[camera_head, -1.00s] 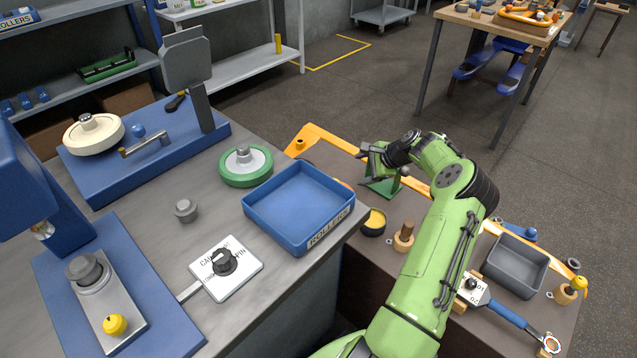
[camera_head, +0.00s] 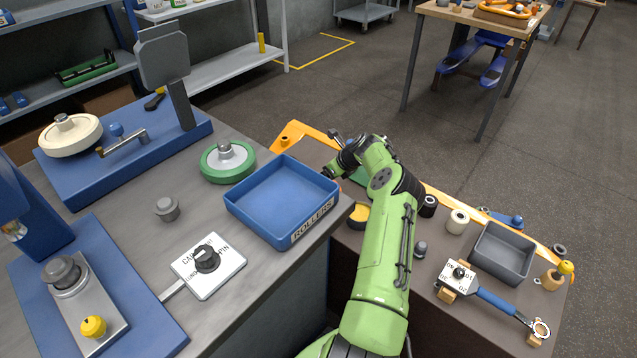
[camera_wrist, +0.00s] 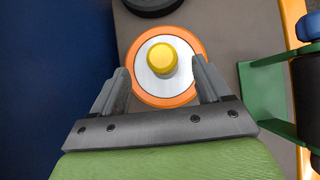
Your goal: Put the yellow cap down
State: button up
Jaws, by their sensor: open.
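The yellow cap (camera_wrist: 162,58) is a small round cap at the middle of a pale disc with an orange rim (camera_wrist: 191,94) in the wrist view. My gripper (camera_wrist: 160,72) is open, with one finger on each side of the cap and gaps between cap and fingers. The cap looks upright and touches neither finger. In the head view my gripper (camera_head: 335,158) is over the lower bench, just right of the blue ROLLERS tray (camera_head: 240,213). The cap and the orange-rimmed disc are hidden there by my arm and the tray.
A green stand (camera_wrist: 262,92) is close right of my gripper in the wrist view. A dark round item (camera_wrist: 152,5) lies beyond the disc. The tray's blue wall (camera_wrist: 50,70) appears at left. A grey bin (camera_head: 502,253) and a yellow-topped peg (camera_head: 565,268) stand farther right.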

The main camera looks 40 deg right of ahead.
jog(key=b+x, duration=0.2)
jog(key=x, duration=0.3)
jog(key=shift+s+d+f, duration=0.1)
jog(key=shift+s+f, duration=0.05)
jog(key=shift+r, duration=0.2)
jog(key=c, duration=1.2)
